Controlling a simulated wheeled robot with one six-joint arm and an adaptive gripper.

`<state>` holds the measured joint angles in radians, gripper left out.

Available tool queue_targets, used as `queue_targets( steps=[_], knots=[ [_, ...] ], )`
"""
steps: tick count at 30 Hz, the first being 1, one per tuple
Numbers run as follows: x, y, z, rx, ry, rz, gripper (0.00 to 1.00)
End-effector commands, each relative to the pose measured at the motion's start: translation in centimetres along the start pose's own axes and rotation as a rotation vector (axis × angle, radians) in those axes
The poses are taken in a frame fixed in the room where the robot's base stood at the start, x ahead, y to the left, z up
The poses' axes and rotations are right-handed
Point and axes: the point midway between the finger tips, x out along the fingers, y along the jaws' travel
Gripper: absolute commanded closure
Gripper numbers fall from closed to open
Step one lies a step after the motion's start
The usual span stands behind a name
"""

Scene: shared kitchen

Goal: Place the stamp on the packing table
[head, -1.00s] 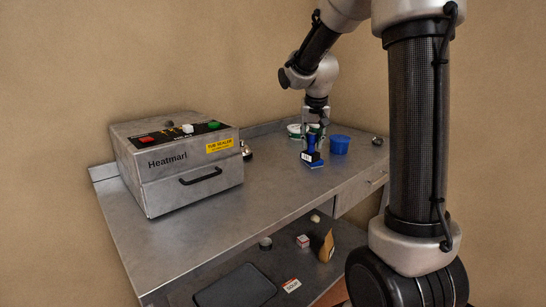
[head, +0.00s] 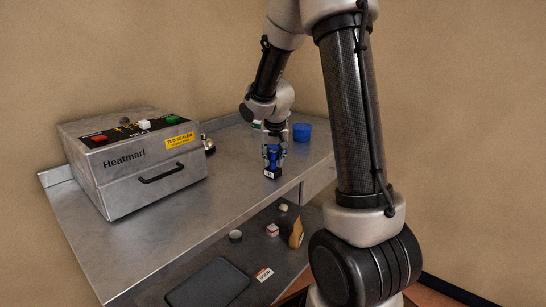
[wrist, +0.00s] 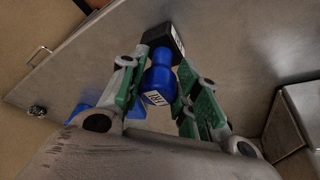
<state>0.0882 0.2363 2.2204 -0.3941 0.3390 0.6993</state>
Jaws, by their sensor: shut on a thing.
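The stamp (head: 272,162) has a blue handle and a dark base with a white label. It is upright, with its base at or just above the top of the metal packing table (head: 225,190); I cannot tell whether it touches. My gripper (head: 275,148) is shut on the stamp's blue handle from above. In the wrist view the stamp (wrist: 160,76) sits between the green-padded fingers of my gripper (wrist: 165,85), its dark base pointing away. A small white label shows on the handle.
A grey Heatmarl tub sealer (head: 135,165) stands on the table's left. A blue cup (head: 302,132) stands behind and right of my gripper. The tabletop between sealer and stamp is clear. The lower shelf holds a dark tray (head: 210,284), a small box (head: 272,230) and a brown packet (head: 296,234).

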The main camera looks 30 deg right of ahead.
Motion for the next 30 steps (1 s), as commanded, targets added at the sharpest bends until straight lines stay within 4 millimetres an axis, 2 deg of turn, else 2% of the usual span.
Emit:
queue_targets(
  steps=[5, 6, 9, 20, 23, 30],
  knots=[
    [0.3, 0.0, 0.1, -0.002, -0.001, 0.001, 1.00],
    [0.3, 0.0, 0.1, -0.002, 0.000, 0.001, 0.61],
    [0.2, 0.0, 0.1, -0.001, 0.000, 0.001, 0.46],
    [-0.2, 0.0, -0.1, 0.001, 0.002, -0.001, 0.46],
    [-1.4, -0.1, -0.1, -0.001, 0.004, 0.000, 0.46],
    [-6.8, -0.1, -0.2, 0.000, 0.006, -0.002, 0.46]
  ],
)
